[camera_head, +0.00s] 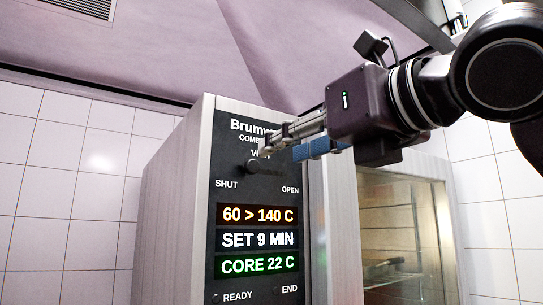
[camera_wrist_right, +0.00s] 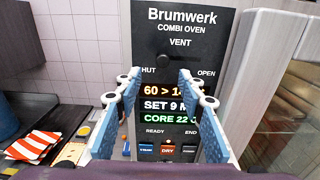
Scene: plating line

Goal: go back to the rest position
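My right gripper (camera_head: 281,151) reaches in from the right in the head view, in front of the oven's control panel (camera_head: 227,190). In the right wrist view its two blue-padded fingers (camera_wrist_right: 160,76) are spread apart with nothing between them. The dark vent knob (camera_head: 258,168) is on the panel between the words SHUT and OPEN. It shows beyond the fingertips in the right wrist view (camera_wrist_right: 163,61), and the fingers look clear of it. My left gripper is in neither view.
The combi oven (camera_head: 165,215) stands against a tiled wall (camera_head: 75,160), its glass door (camera_head: 400,240) right of the panel. The panel reads 60 > 140 C, SET 9 MIN, CORE 22 C. An orange-striped cloth-like item (camera_wrist_right: 35,143) lies at left.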

